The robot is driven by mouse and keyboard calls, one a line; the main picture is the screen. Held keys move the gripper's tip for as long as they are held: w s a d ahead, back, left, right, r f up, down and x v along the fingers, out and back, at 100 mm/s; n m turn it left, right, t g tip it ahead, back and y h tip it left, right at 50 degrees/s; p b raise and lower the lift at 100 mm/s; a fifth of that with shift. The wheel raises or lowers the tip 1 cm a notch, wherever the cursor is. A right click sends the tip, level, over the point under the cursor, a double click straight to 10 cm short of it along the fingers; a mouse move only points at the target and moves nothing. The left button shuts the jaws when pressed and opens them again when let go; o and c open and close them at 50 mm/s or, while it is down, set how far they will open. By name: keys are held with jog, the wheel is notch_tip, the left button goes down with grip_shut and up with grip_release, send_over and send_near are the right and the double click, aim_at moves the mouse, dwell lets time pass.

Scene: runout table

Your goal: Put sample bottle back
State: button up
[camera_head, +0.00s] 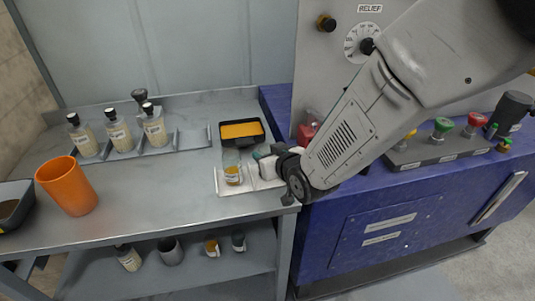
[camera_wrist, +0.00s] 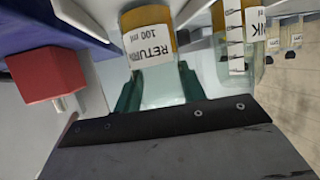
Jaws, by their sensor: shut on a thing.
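My gripper (camera_head: 264,157) is at the right end of the small white tray (camera_head: 222,189), reaching in from the right. In the wrist view its teal fingers (camera_wrist: 158,82) are shut on a clear glass bottle labelled RETURN 100 ml (camera_wrist: 150,52), which has amber contents. In the head view the held bottle is mostly hidden by my gripper; I cannot tell whether it touches the tray. A second glass container with amber contents (camera_head: 232,175) stands on the tray to the left. It also shows in the wrist view (camera_wrist: 234,62), with scale marks.
A rack (camera_head: 192,138) at the back left holds several black-capped bottles (camera_head: 118,132); its right end looks empty. An orange cup (camera_head: 68,186) stands at left. A black tray with orange contents (camera_head: 241,131) lies behind the white tray. A red block (camera_wrist: 47,82) is near my gripper.

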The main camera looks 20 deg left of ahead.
jog(key=shift+f, duration=0.1)
jog(key=o, duration=1)
jog(key=shift+o, duration=0.2)
jog(key=shift+s+d+r, duration=0.1)
jog(key=shift+r, duration=0.15)
jog(key=v, duration=1.1)
jog(key=shift+s+d, duration=0.2)
jog(key=shift+d, duration=0.15)
jog(key=shift+r, duration=0.1)
